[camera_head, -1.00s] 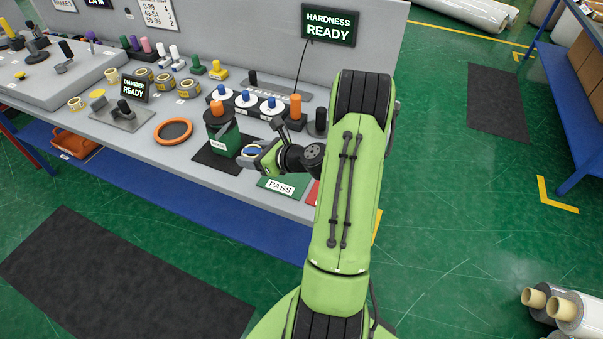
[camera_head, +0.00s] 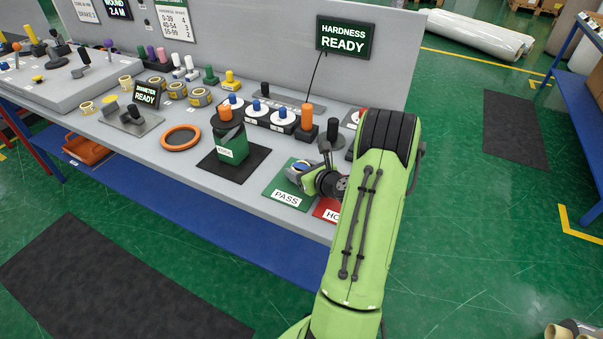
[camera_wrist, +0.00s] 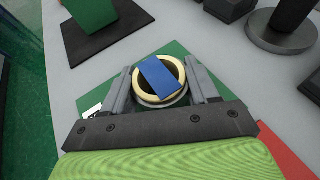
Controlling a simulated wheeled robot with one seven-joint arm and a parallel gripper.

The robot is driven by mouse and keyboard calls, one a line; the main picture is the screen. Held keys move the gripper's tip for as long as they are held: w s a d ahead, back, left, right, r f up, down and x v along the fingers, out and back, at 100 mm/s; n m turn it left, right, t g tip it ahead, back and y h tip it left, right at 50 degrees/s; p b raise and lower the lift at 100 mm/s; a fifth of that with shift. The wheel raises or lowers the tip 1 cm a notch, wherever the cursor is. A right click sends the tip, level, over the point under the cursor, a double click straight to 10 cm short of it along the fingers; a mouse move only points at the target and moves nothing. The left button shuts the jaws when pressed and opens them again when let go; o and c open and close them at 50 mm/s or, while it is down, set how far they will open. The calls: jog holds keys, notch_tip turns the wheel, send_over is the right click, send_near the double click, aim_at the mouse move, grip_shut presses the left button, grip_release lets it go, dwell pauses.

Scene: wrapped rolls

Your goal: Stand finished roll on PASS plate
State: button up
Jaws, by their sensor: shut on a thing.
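My gripper (camera_head: 301,170) is over the green PASS plate (camera_head: 279,184) at the front edge of the grey bench. In the wrist view, its two fingers (camera_wrist: 160,77) are shut on the sides of a cream ring-shaped roll (camera_wrist: 160,101). A blue strip lies across the roll's opening. The roll appears upright, and green plate (camera_wrist: 180,48) shows around and beyond it. Whether its base touches the plate is hidden. In the head view my wrist hides most of the roll.
A red plate (camera_head: 325,210) lies right beside the PASS plate. A green block (camera_head: 232,146) with an orange-topped post stands left on a black mat (camera_head: 211,164). Blue-topped dials (camera_head: 257,113) and dark posts stand behind. The HARDNESS screen (camera_head: 345,37) reads READY.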

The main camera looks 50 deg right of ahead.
jog(key=o, duration=1.1)
jog(key=shift+c, duration=0.2)
jog(key=shift+r, duration=0.15)
jog(key=p+v, duration=0.1)
jog(key=v, duration=1.1)
jog(key=shift+r, duration=0.1)
jog(key=w+a+r+n+g+y, duration=0.2)
jog(key=w+a+n+g+y, duration=0.1)
jog(key=a+n, duration=0.65)
jog(key=w+a+r+n+g+y, duration=0.2)
jog(key=a+n+y, duration=0.1)
jog(key=a+n, duration=0.65)
jog(key=s+a+r+n+g+h, duration=0.1)
jog(key=s+a+r+n, duration=0.3)
jog(key=s+n, duration=0.3)
jog(key=s+a+r+n+g+h, duration=0.1)
jog(key=s+a+r+n+h, duration=0.1)
jog(key=s+a+r+n, duration=0.2)
jog(key=s+a+n, duration=0.3)
jog(key=n, duration=0.5)
jog(key=shift+r+g, duration=0.4)
